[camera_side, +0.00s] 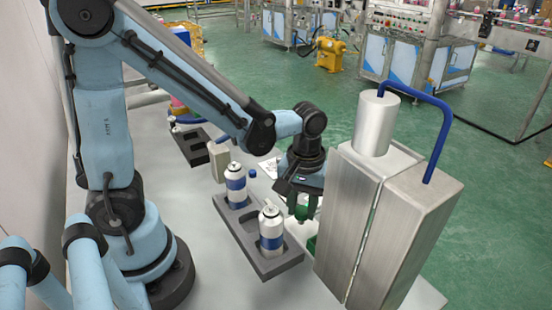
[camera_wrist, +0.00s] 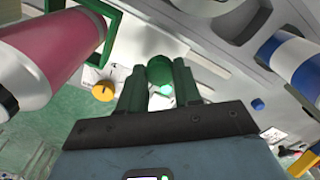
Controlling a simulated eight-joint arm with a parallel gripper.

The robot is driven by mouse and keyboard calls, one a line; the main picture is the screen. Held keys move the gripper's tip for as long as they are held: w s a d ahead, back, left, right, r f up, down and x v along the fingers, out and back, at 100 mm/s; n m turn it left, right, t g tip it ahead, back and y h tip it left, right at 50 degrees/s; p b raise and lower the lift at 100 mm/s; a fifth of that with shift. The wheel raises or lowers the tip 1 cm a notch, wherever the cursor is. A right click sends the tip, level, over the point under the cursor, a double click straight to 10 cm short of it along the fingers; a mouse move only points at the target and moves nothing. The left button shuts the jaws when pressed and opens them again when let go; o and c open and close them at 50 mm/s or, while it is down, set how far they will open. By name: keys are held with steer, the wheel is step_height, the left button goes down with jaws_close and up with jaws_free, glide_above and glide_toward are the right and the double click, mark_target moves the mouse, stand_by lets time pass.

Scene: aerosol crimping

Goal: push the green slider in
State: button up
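The green slider's rounded knob (camera_side: 302,213) stands beside the metal crimping machine (camera_side: 368,215) in the side view. My gripper (camera_side: 301,206) points down around this knob, its dark green fingers on either side. In the wrist view the green knob (camera_wrist: 160,72) fills the gap between the fingertips of my gripper (camera_wrist: 160,84), which look shut on it. A green part (camera_side: 312,243) shows low against the machine's left side. The lower part of the slider is hidden by the fingers and the machine.
A dark grey tray (camera_side: 240,232) left of my gripper holds two white and blue cans, the front one (camera_side: 271,229) close by. A pink can (camera_wrist: 50,55) and a green frame (camera_wrist: 113,32) show at the wrist view's left. The tall machine stands close on the right.

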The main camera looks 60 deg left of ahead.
jaws_close()
steer(key=shift+d, duration=2.15)
steer(key=o, duration=0.8)
jaws_free()
steer(key=shift+r, duration=0.6)
step_height(320, 180, up, 11)
